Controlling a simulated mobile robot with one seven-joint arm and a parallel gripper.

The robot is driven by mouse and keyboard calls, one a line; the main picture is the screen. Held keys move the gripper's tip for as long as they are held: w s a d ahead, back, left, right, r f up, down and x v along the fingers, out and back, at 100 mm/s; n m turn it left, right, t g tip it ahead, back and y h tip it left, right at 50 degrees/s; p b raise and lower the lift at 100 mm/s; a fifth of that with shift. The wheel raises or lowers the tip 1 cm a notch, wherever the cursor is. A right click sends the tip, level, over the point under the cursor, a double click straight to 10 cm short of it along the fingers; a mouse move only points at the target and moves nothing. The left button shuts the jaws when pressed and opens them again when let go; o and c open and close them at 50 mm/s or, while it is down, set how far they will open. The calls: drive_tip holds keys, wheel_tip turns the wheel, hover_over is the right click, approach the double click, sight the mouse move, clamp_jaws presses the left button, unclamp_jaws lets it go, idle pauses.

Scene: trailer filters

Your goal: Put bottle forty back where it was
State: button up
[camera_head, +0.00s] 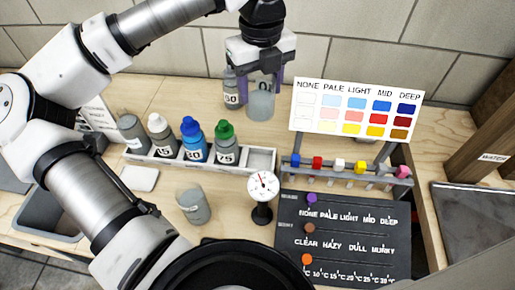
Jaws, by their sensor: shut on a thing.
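My gripper (262,88) is at the top middle, pointing down, with its purple fingers on either side of a pale grey container (261,106). It is shut on this container, which looks upright. No label shows on it from here, so I cannot tell that it is bottle forty. I cannot tell whether its base touches the wooden counter. A grey bottle (233,97) with a label that seems to read 50 stands close on its left. A white rack (207,168) holds several bottles, including a blue-capped one (194,141) and a green-capped one (225,143). The rack's right end slot (260,160) looks empty.
A grey cup (194,204) and a round dial gauge (263,187) stand in front of the rack. A colour chart (354,107) stands to the right, behind a small rack of coloured-cap tubes (345,171). A dark marked board (343,236) lies at the front right. A tiled wall is behind.

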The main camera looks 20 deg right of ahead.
sight(260, 112)
wheel_tip(260, 112, down, 18)
drive_tip(key=p, duration=0.4)
drive_tip(key=shift+s+f, duration=0.1)
drive_tip(key=shift+f, duration=0.35)
drive_tip(key=shift+f+b, duration=0.15)
drive_tip(key=shift+b, duration=0.2)
drive_tip(key=o, duration=1.3)
drive_tip(key=shift+c, duration=0.2)
wheel_tip(260, 112, up, 12)
drive_tip(key=b, duration=0.3)
drive_tip(key=shift+r, duration=0.2)
